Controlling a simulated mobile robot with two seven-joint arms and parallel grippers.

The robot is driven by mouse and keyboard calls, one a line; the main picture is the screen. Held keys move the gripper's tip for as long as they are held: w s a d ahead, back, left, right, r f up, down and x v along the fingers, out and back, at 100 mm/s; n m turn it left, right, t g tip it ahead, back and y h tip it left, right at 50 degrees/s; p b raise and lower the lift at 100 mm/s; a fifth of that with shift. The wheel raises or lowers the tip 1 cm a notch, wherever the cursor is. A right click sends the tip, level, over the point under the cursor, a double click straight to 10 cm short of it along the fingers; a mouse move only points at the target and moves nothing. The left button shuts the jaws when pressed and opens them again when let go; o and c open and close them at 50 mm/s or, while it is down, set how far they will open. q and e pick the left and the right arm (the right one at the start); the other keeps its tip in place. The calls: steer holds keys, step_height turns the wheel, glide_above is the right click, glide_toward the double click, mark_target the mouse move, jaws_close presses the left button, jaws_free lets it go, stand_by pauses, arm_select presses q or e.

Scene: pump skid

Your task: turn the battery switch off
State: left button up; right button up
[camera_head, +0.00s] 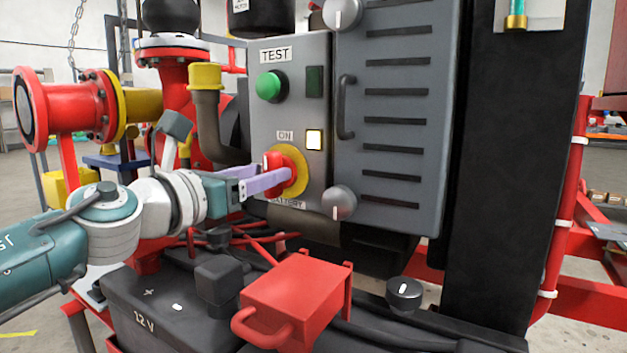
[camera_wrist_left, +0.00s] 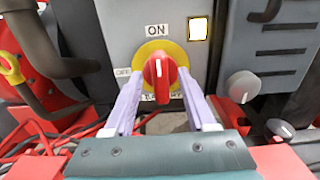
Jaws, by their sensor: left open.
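The battery switch is a red knob (camera_wrist_left: 162,72) on a yellow disc (camera_wrist_left: 143,52), on the grey panel. Its white mark stands upright, towards the ON label (camera_wrist_left: 157,30). The OFF label (camera_wrist_left: 122,72) is to the left of the disc. In the head view the yellow disc (camera_head: 297,163) shows above the BATTERY label, and the fingers partly cover the knob. My left gripper (camera_head: 284,180) is open, with its pale fingers reaching the knob. In the left wrist view the fingers lie on either side of the knob; contact cannot be told. My right gripper is not in view.
A lit square lamp (camera_head: 314,140) is right of ON. A green TEST button (camera_head: 270,86) is above. A grey knob (camera_head: 339,202) and a louvred door (camera_head: 395,110) are to the right. Below stand a black 12 V battery (camera_head: 150,310) and a red box (camera_head: 298,294).

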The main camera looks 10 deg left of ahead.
arm_select(q)
jaws_close()
stand_by(0.5)
